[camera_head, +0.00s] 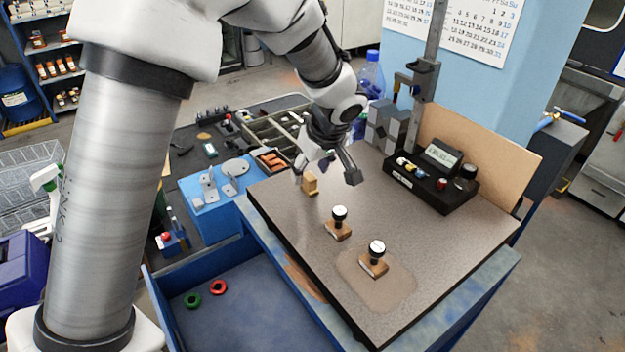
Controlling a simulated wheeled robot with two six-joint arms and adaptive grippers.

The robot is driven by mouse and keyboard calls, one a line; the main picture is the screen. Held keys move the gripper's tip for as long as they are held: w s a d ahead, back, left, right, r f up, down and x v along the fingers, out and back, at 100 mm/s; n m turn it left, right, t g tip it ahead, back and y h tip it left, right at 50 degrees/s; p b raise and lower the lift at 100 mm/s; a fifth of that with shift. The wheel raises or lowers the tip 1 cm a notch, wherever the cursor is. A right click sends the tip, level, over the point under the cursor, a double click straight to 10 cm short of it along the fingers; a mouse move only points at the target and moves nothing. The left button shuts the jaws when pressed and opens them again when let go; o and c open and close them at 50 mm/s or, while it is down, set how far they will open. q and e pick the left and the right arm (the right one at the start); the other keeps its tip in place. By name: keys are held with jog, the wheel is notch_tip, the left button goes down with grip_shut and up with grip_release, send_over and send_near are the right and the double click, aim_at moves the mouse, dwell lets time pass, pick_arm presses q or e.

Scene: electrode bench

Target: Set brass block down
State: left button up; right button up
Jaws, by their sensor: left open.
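The brass block (310,184) is a small golden block standing on the grey stone plate (420,225), near the plate's far left edge. My left gripper (328,176) comes down over that part of the plate with its fingers spread wide. The block is close to the left finger, and the right finger is well apart from it. Whether the left finger touches the block cannot be told. My right gripper is not in view.
A black instrument box (432,180) stands at the back right. An open blue drawer (255,318) holds a red and a green ring.

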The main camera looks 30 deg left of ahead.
aim_at(311, 177)
pick_arm(q)
jog(key=x, duration=0.3)
jog(key=p+x, duration=0.1)
jog(key=shift+w+d+f, duration=0.2)
jog(key=shift+d, duration=0.05)
jog(key=shift+w+d+f, duration=0.1)
jog(key=shift+w+f, duration=0.1)
jog(key=shift+w, duration=0.05)
jog(key=shift+s+r, duration=0.1)
jog(key=shift+s, duration=0.15)
jog(key=shift+c, duration=1.4)
jog(key=shift+s+a+r, duration=0.1)
jog(key=shift+s+a, duration=0.1)
jog(key=shift+a, duration=0.05)
jog(key=c, duration=0.5)
grip_shut()
jog(key=shift+w+d, duration=0.1)
jog(key=shift+w, duration=0.05)
